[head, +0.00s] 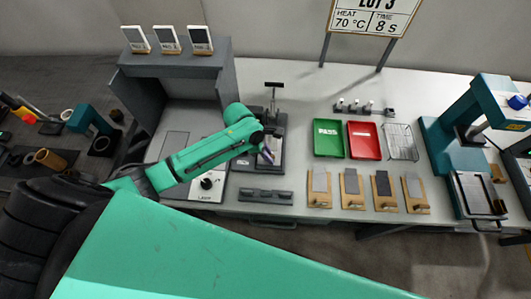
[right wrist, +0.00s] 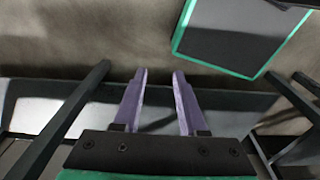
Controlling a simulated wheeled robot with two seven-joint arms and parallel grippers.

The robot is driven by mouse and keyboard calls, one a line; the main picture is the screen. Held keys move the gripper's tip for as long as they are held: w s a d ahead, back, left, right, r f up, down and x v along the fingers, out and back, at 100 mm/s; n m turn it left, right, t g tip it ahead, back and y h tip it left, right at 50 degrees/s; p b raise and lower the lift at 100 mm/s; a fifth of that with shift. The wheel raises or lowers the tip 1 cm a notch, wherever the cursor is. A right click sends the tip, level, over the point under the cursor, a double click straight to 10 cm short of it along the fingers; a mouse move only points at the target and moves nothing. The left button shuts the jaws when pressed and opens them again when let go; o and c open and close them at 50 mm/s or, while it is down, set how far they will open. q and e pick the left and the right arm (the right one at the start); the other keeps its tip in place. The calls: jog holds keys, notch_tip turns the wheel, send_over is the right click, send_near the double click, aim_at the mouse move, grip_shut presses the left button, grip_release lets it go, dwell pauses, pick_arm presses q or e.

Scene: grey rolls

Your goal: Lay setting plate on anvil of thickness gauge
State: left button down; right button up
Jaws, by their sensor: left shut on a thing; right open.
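The thickness gauge (head: 274,118), a dark stand with an upright post and a top handle, stands on the bench left of the trays. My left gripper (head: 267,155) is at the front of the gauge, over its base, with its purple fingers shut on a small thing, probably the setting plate. The plate is mostly hidden by the fingers and too small to make out. The anvil is hidden behind my gripper, so I cannot tell whether the plate touches it. In the right wrist view my right gripper (right wrist: 160,80) is open, with nothing between its fingers.
A dark rack (head: 265,196) lies in front of the gauge. A lamp box (head: 207,186) is under my left forearm. A green tray (head: 328,139), a red tray (head: 364,141) and a wire basket (head: 401,142) stand right, behind several wooden boards (head: 352,188). A teal press (head: 450,140) stands far right.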

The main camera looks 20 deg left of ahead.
pick_arm(q)
jog(key=shift+s+a+f+b, duration=0.15)
jog(key=shift+s+f+b, duration=0.2)
jog(key=shift+f, duration=0.3)
jog(key=shift+s+a+r, duration=0.1)
jog(key=shift+r, duration=0.05)
jog(key=shift+d, duration=0.2)
jog(key=c, duration=1)
grip_release()
jog(key=shift+f, duration=0.2)
jog(key=shift+o, duration=0.8)
pick_arm(e)
jog(key=shift+s+a+f, duration=0.25)
jog(key=shift+s+f, duration=0.1)
jog(key=shift+f, duration=0.15)
jog(key=shift+s+a+f, duration=0.25)
jog(key=shift+s+f, duration=0.05)
jog(key=shift+f, duration=0.2)
pick_arm(q)
jog(key=w+v, duration=0.1)
jog(key=v, duration=1.1)
jog(key=shift+s, duration=0.4)
pick_arm(e)
jog(key=shift+d+f, duration=0.1)
jog(key=shift+f, duration=0.05)
